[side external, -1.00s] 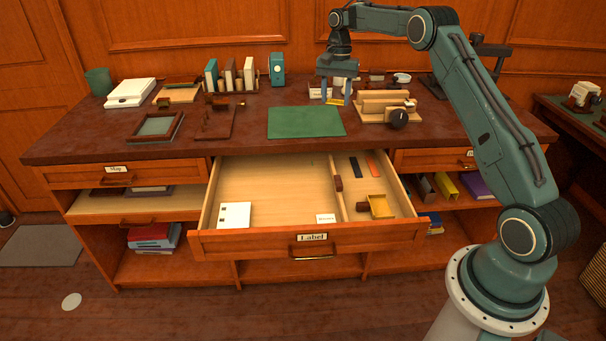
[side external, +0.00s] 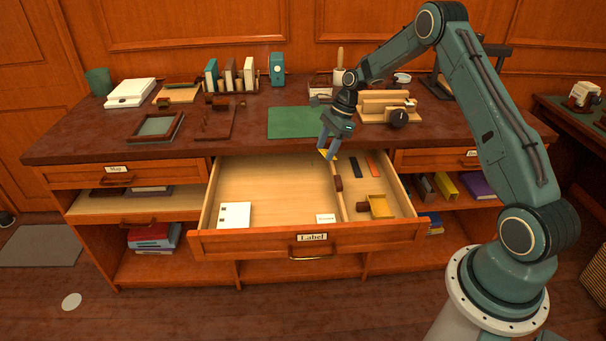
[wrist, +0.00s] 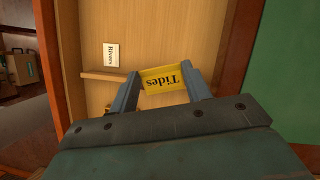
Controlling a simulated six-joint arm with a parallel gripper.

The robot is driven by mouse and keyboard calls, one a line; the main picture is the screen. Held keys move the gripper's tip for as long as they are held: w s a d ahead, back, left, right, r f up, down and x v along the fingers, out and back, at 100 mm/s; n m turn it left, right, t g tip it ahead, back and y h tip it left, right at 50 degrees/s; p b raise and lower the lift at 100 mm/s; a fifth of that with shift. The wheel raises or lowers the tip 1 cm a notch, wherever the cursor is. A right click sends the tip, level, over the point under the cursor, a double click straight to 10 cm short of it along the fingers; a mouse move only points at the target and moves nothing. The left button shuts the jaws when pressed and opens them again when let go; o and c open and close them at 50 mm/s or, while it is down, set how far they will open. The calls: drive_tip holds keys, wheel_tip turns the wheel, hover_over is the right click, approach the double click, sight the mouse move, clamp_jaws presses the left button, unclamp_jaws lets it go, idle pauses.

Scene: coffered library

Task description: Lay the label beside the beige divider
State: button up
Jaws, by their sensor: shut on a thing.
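My gripper (side external: 329,151) is shut on a yellow label (wrist: 166,79) that reads "Tides" in dark letters. The label also shows as a small yellow patch at the fingertips in the side view (side external: 326,155). My gripper holds it above the back part of the open drawer (side external: 265,185), near the far end of the beige divider (side external: 342,205). The divider is a narrow strip running front to back, with a brown block on it. In the wrist view the divider (wrist: 100,76) is partly hidden behind the fingers. A white label reading "Rivers" (wrist: 111,55) lies in the drawer, left of the divider (side external: 326,218).
A white card (side external: 235,215) lies at the drawer's front left. Right of the divider are a black strip (side external: 356,168), an orange strip (side external: 374,168) and a yellow tray (side external: 380,206). A green mat (side external: 296,122) lies on the desk behind. The drawer's left middle is bare.

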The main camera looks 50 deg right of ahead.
drive_tip(key=shift+s+a+f+m+t, duration=0.3)
drive_tip(key=shift+a+f+m, duration=0.1)
drive_tip(key=shift+a+m, duration=0.2)
drive_tip(key=shift+s+a+f+m+t, duration=0.25)
drive_tip(key=shift+a+f+m+t, duration=0.15)
drive_tip(key=shift+m, duration=0.2)
drive_tip(key=shift+s+a+f+m+t, duration=0.2)
drive_tip(key=shift+s+a+f+m, duration=0.15)
drive_tip(key=shift+a+m, duration=0.25)
drive_tip(key=shift+f, duration=0.25)
drive_tip(key=shift+f, duration=4.65)
drive_tip(key=o, duration=1)
drive_tip(key=shift+w+a+r, duration=0.1)
drive_tip(key=shift+w, duration=0.05)
drive_tip(key=shift+w+a+r, duration=0.55)
drive_tip(key=shift+r, duration=0.25)
drive_tip(key=shift+w+a+r, duration=0.55)
drive_tip(key=shift+r, duration=0.25)
drive_tip(key=shift+w+a+r, duration=0.55)
drive_tip(key=shift+r, duration=0.25)
